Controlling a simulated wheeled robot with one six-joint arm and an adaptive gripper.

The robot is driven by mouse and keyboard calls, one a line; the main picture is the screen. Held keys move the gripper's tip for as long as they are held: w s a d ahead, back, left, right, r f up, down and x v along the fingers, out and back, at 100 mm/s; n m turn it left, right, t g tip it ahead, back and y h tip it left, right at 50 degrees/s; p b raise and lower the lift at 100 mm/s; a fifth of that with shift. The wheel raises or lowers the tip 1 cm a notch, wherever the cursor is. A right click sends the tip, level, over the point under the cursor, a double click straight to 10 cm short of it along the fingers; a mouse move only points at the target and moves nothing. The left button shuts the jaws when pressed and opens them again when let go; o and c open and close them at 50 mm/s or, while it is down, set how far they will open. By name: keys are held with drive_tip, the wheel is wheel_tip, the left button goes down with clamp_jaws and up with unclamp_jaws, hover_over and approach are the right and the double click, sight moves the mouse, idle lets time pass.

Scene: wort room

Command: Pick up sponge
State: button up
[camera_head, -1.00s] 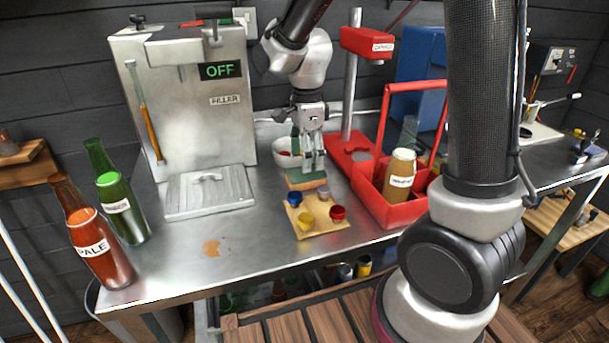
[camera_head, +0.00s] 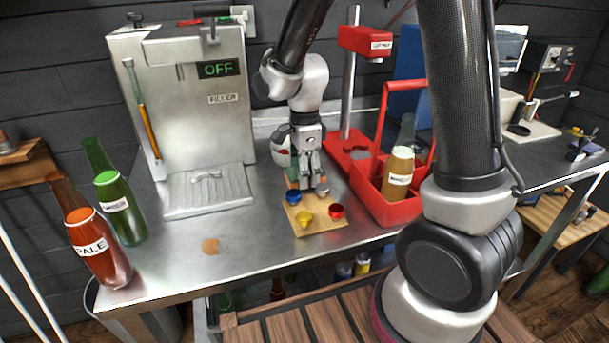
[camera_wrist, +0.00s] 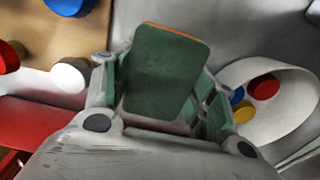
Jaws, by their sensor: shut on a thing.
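The sponge (camera_wrist: 165,72), green on its broad face with a thin orange edge, sits between the fingers of my gripper (camera_wrist: 160,98) in the wrist view. My gripper is shut on it, with the sponge reaching out past the fingers. In the head view my gripper (camera_head: 305,180) points down just behind the board of caps, and the sponge is mostly hidden by the fingers there.
A wooden board (camera_head: 318,228) with blue, yellow, red and grey caps is just in front. A white bowl (camera_head: 282,150) is behind, a red bottle carrier (camera_head: 385,212) to the right, and the filler (camera_head: 190,110) to the left. A brown stain (camera_head: 211,246) marks the clear steel table (camera_head: 250,260) at front left.

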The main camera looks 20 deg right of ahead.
wheel_tip(320, 180, up, 10)
drive_tip(key=shift+r, duration=0.1)
idle(0.4)
drive_tip(key=shift+c, duration=1)
